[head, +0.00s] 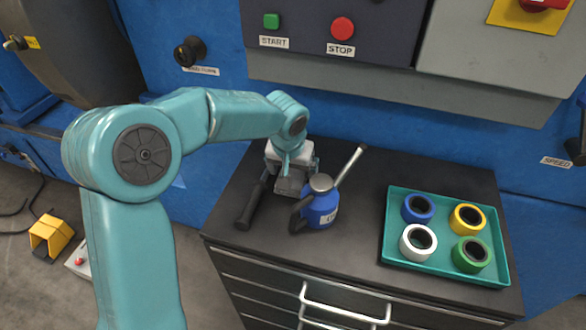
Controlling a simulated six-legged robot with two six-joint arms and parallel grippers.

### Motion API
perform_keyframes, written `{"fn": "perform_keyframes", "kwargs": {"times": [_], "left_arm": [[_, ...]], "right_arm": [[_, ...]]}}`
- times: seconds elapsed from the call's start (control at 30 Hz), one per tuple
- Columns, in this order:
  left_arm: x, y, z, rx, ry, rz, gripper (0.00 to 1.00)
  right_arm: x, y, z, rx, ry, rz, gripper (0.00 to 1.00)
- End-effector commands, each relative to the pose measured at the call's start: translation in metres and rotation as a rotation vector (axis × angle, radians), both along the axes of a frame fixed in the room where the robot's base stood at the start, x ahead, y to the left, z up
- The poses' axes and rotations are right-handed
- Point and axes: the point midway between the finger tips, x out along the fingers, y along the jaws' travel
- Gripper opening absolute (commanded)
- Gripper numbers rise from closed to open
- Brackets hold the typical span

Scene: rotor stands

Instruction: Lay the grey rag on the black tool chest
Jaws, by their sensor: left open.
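The black tool chest (345,257) stands in front of the blue machine, with a dark flat top and drawers below. My left gripper (291,176) is over the chest top, near its back left, pointing down. Its jaws are open. A small grey shape (290,186) shows at the jaws, low over the chest top. It may be the grey rag, but the gripper partly hides it and I cannot tell whether it touches the chest. My right gripper is not in view.
A blue oil can (320,206) with a long spout stands right of my gripper; a black-handled tool (251,206) lies to its left. A teal tray (393,235) with several coloured rolls is on the right of the chest. Bare top lies between can and tray.

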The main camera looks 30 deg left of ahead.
Motion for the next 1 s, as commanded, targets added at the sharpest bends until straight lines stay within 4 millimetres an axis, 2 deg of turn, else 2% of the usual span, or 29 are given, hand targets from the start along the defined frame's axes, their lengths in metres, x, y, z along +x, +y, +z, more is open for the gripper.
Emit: {"fn": "perform_keyframes", "kwargs": {"times": [0.03,0.17,0.4,0.53,0.7,1.0], "left_arm": [[0.000,0.000,0.006,0.000,-0.001,0.000,0.93],[-0.006,-0.002,0.028,0.001,-0.005,-0.001,0.93],[-0.021,-0.006,0.083,0.001,-0.005,-0.001,0.93],[-0.027,-0.007,0.104,0.000,-0.003,0.000,0.93],[-0.031,-0.008,0.116,0.000,-0.001,0.000,0.93],[-0.032,-0.008,0.118,0.000,0.000,0.000,0.93]], "right_arm": [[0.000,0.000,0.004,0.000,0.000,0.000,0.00],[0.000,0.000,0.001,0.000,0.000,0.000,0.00],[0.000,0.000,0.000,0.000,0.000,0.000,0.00],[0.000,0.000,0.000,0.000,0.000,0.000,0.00],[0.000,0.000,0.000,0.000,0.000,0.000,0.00],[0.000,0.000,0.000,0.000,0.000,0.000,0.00]]}}
